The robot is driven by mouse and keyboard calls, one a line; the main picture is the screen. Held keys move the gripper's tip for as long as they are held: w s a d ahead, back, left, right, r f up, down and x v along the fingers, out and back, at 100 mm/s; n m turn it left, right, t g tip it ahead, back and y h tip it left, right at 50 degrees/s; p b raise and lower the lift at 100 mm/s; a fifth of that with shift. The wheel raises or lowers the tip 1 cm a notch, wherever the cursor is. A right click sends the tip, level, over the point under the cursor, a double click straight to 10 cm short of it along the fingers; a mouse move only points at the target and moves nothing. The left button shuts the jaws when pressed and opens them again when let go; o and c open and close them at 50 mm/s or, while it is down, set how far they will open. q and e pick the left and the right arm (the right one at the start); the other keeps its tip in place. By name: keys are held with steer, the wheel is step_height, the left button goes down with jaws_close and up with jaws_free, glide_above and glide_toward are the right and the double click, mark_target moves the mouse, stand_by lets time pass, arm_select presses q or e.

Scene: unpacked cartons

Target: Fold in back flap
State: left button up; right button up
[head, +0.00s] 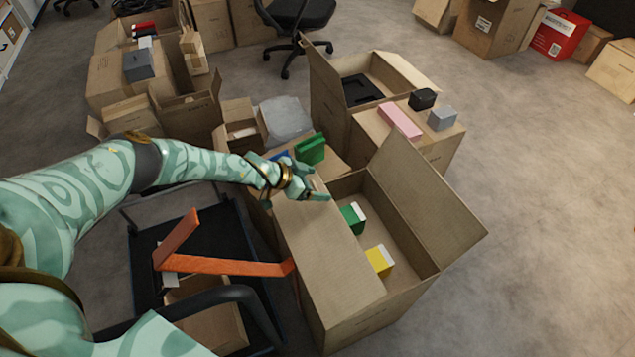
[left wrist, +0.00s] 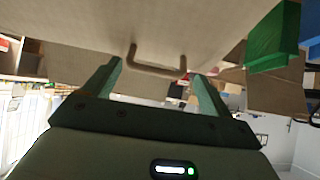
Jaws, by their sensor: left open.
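The open brown carton (head: 398,292) stands at the lower centre right in the head view. A green box (head: 353,217) and a yellow box (head: 379,260) are inside it. Its right flap (head: 432,195) stands up and leans outward; its left panel (head: 322,255) is broad and slopes toward the left. My left gripper (head: 316,186) is open and empty over the carton's back left corner. The back flap cannot be told apart clearly behind the gripper. My right gripper is out of view.
A green item (head: 310,149) lies on cardboard behind the gripper. Another carton with a pink box (head: 400,121) stands just behind. Floor is clear to the right.

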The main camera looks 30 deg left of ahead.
arm_select(q)
steer(key=shift+r, duration=0.2)
steer(key=p+v, duration=0.8)
steer(key=v, duration=0.8)
steer(key=shift+s, duration=0.15)
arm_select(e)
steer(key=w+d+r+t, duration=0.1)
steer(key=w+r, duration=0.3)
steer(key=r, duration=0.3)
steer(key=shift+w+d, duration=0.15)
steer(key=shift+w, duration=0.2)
arm_select(q)
steer(key=shift+a+f, duration=0.1)
steer(key=shift+f, duration=0.1)
